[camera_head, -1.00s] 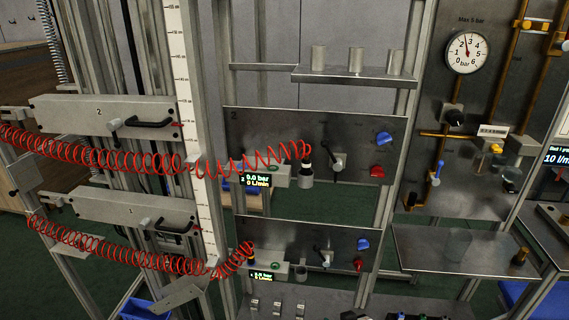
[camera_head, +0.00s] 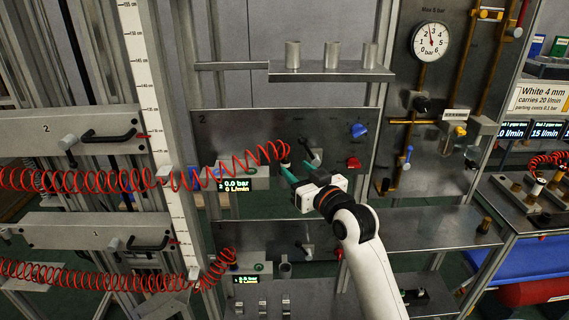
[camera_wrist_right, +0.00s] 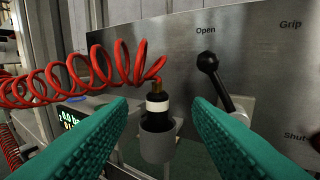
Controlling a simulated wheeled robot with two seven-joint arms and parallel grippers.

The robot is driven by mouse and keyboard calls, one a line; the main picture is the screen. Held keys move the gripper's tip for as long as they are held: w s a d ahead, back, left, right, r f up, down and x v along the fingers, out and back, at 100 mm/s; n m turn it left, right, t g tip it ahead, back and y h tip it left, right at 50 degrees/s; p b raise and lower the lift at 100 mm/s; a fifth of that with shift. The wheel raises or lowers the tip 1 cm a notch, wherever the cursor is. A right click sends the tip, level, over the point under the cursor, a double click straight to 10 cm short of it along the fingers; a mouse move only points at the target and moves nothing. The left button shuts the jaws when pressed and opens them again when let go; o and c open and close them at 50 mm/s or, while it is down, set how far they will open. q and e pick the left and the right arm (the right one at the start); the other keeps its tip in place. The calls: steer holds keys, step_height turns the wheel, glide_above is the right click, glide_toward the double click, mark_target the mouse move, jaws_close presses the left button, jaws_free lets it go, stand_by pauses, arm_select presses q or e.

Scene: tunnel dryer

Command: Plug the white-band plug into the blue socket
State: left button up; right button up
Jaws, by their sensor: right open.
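The white-band plug (camera_wrist_right: 157,103) is black with a white ring and a brass top, on a red coiled hose. It stands upright in a grey cup-shaped holder (camera_wrist_right: 158,146). In the head view the plug (camera_head: 285,157) shows small at the hose's right end. My right gripper (camera_head: 296,170) is open, with green fingers, in front of the upper panel. In the right wrist view the plug shows in the gap between the fingers (camera_wrist_right: 160,112), which hold nothing. A blue fitting (camera_head: 358,130) sits on the upper panel's right; I cannot tell whether it is the blue socket. My left gripper is out of view.
A black lever (camera_wrist_right: 213,77) stands just right of the plug. A shelf with metal cups (camera_head: 332,72) is above the panel. A second red coiled hose (camera_head: 120,277) runs lower down. A bench with plugs (camera_head: 530,205) stands at the right.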

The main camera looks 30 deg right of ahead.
mark_target(288, 164)
steer(key=shift+w, duration=0.65)
steer(key=w+p, duration=0.2)
steer(key=w, duration=0.2)
steer(key=shift+w+d+f, duration=0.1)
steer(key=shift+w+f, duration=0.1)
steer(key=shift+w, duration=0.25)
steer(key=shift+s, duration=0.1)
steer(key=shift+c, duration=0.2)
jaws_close()
